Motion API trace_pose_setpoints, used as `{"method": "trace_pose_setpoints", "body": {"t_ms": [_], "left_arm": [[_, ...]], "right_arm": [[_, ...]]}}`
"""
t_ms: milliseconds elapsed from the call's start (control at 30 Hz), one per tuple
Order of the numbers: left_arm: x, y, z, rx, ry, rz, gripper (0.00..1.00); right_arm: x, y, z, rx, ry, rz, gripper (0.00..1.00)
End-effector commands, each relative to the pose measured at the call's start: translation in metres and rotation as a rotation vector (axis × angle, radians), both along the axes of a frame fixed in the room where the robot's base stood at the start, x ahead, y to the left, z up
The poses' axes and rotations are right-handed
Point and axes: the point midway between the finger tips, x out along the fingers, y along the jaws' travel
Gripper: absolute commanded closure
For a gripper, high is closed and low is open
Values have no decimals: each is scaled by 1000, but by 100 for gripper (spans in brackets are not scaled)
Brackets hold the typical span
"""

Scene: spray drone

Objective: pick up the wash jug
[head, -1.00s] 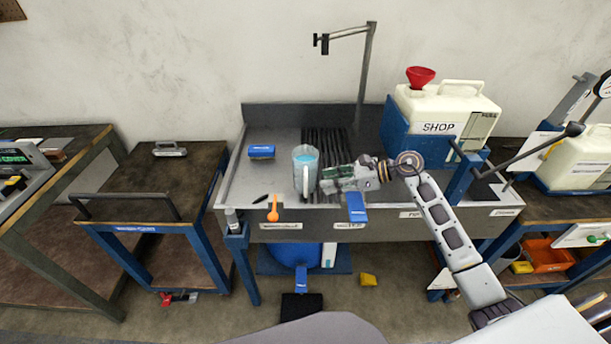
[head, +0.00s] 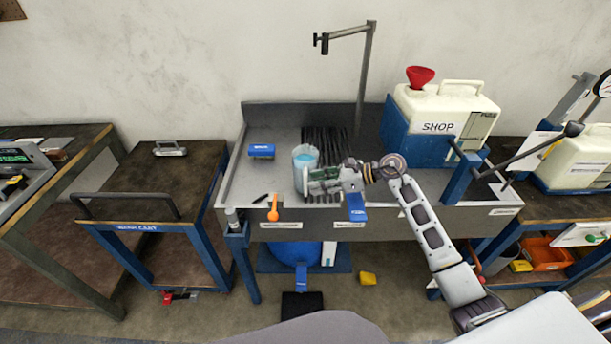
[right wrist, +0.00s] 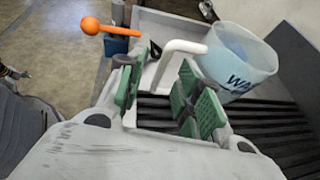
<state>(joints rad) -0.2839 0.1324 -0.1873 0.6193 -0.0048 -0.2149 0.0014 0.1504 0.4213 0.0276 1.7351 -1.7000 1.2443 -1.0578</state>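The wash jug (head: 304,155) is a translucent light-blue jug standing upright in the grey sink at its left part. In the right wrist view the jug (right wrist: 238,62) shows lettering and a white handle (right wrist: 178,48). My right gripper (head: 312,180) is at the jug's front right side in the head view and hides its handle there. In the right wrist view the gripper (right wrist: 163,95) is open, its green pads apart, with the handle showing in the gap between the fingers. I cannot tell whether a pad touches it. My left gripper is not in view.
A blue brush (head: 261,151) lies behind the jug, left of the dark slats. An orange-ended tool (head: 273,210) is at the sink's front edge. A white SHOP container (head: 445,112) with a red funnel (head: 421,75) stands at the right. A lamp-like post (head: 367,75) rises behind.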

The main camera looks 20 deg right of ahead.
Motion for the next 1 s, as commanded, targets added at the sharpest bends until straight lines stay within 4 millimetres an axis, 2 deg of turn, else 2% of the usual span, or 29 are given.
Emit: {"method": "trace_pose_setpoints", "body": {"t_ms": [600,1000], "left_arm": [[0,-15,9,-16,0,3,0],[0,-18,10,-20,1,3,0]], "right_arm": [[21,34,-15,2,-1,1,65],[23,37,-17,-1,0,0,65]]}}
